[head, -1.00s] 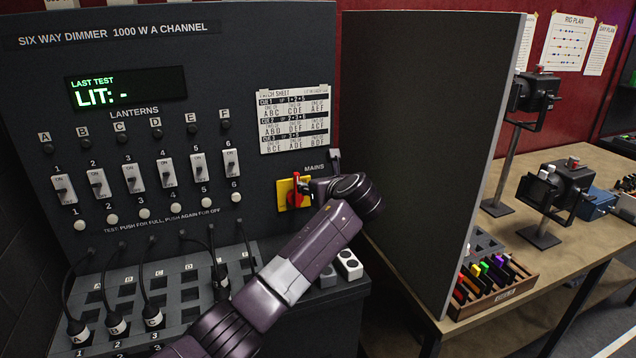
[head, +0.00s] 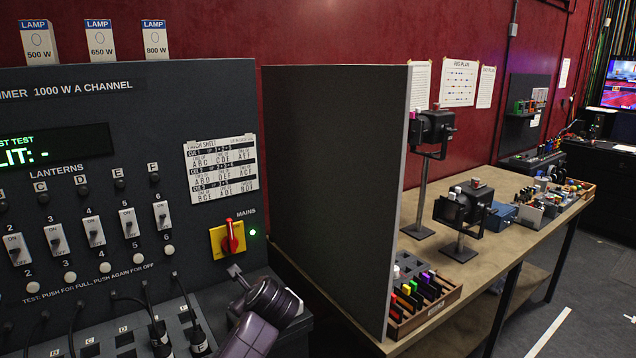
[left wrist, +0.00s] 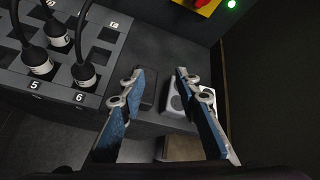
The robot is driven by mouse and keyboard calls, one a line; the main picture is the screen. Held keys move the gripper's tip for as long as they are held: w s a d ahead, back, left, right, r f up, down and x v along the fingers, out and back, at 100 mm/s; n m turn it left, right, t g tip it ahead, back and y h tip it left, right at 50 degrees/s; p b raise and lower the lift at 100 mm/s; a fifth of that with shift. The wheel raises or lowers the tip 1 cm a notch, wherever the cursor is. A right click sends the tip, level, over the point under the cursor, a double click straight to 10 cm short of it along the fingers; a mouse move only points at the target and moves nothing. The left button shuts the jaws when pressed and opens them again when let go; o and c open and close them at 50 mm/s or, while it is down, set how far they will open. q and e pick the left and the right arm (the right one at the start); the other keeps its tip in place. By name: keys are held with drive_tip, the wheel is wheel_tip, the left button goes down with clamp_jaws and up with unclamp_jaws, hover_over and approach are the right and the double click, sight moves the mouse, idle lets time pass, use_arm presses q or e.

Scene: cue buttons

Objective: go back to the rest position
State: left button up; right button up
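My left gripper (head: 236,272) is low in front of the dimmer panel (head: 90,215), below the mains switch. In the left wrist view the left gripper (left wrist: 158,82) has its two fingers apart with nothing held between them. It is above the dark ledge beside the socket bank. The red mains switch (head: 232,238) on its yellow plate is upright, and the green light (head: 252,232) beside it is lit. The gripper is apart from the switch. The display (head: 50,146) is partly cut off and reads LIT: -. My right gripper is not in view.
A dark partition (head: 325,190) stands right of the panel. Beyond it, a wooden bench (head: 480,265) holds lanterns and a rack of coloured pieces (head: 425,300). Small white blocks (left wrist: 195,100) sit on the ledge near the fingers. Plugged cables (head: 160,335) hang at the socket bank. Floor at right is clear.

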use_arm(q)
drive_tip(key=s+f+n+g+h, duration=0.3)
drive_tip(key=s+f+n, duration=0.6)
drive_tip(key=s+f, duration=0.8)
drive_tip(key=s+a+f+n+g+h, duration=0.1)
drive_tip(key=s+a+n+g+h, duration=0.15)
drive_tip(key=s+n, duration=1.9)
drive_tip(key=s+f+m+g+b, duration=0.15)
drive_tip(key=s+f+m, duration=0.25)
drive_tip(key=f, duration=1.1)
drive_tip(key=s+f+m+b, duration=0.2)
drive_tip(key=s+f+m, duration=0.25)
drive_tip(key=f, duration=0.95)
drive_tip(key=s+a+f+g+b, duration=0.1)
drive_tip(key=s+a+f+b, duration=0.1)
drive_tip(key=s+f, duration=1.5)
wheel_tip(320, 180, down, 3)
drive_tip(key=shift+s+a+b, duration=0.35)
drive_tip(key=shift+a+b, duration=0.05)
drive_tip(key=shift+a, duration=0.4)
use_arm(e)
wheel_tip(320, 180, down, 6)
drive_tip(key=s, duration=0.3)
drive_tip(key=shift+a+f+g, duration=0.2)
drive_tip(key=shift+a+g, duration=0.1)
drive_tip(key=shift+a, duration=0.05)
